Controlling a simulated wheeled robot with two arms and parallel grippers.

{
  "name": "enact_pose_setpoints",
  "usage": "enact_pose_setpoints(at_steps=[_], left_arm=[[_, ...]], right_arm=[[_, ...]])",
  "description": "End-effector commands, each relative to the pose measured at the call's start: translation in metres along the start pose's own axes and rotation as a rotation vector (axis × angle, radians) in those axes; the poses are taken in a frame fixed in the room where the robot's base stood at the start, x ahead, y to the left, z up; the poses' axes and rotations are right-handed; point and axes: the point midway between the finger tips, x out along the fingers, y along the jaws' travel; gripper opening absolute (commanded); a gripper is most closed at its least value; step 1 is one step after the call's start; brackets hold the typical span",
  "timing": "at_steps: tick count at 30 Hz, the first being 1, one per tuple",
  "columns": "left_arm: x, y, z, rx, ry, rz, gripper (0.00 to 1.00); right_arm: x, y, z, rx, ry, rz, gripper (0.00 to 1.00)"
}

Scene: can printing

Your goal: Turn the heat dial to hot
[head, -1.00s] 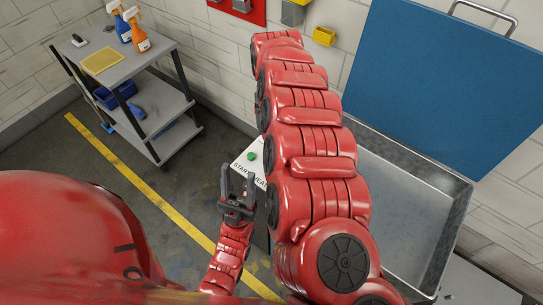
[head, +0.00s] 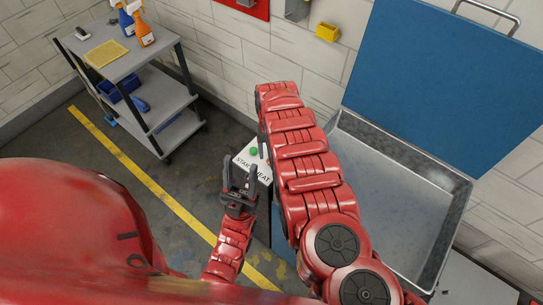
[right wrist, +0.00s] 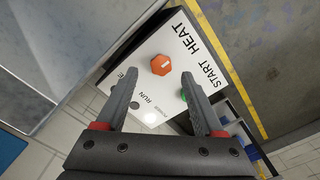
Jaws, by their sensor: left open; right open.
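In the right wrist view an orange six-sided dial (right wrist: 162,65) with a small white mark sits on a white panel (right wrist: 148,47), beside the printed word HEAT. My right gripper (right wrist: 158,82) is open and empty. Its two fingers point at the panel, one on each side below the dial, and I cannot tell how far off they are. The right finger partly hides a green button (right wrist: 184,97) near START. In the head view the panel (head: 242,162) shows between my arms, and my right gripper is not clearly visible. My left gripper (head: 239,168) is open and empty in front of the panel.
A large metal basin (head: 455,200) with a raised blue lid (head: 430,75) stands to the right. A grey cart (head: 172,105) with spray bottles (head: 144,30) stands at the back left. Floor with a yellow line (head: 145,170) lies clear between.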

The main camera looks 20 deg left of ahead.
Motion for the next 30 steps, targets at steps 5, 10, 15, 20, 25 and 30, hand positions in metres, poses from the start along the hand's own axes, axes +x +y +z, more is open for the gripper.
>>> enact_pose_setpoints(at_steps=[5,10,15,20,25,30], left_arm=[[-0.006,0.000,0.001,0.000,0.000,0.000,0.50],[-0.009,0.000,0.002,0.000,0.000,0.000,0.50],[-0.009,0.000,0.002,0.000,0.000,0.000,0.50],[-0.009,0.000,0.002,0.000,0.000,0.000,0.50],[-0.009,0.000,0.002,0.000,0.000,0.000,0.50],[-0.009,0.000,0.002,0.000,0.000,0.000,0.50]], right_arm=[[0.025,0.001,0.001,-0.002,-0.002,0.001,0.69],[0.036,-0.001,0.001,-0.002,-0.001,-0.001,0.69],[0.038,-0.001,0.001,-0.002,-0.001,-0.002,0.69],[0.038,-0.001,0.001,-0.002,-0.001,-0.002,0.69],[0.037,-0.001,0.001,-0.002,-0.001,-0.002,0.41],[0.037,-0.001,0.001,-0.002,-0.001,-0.002,0.10]])
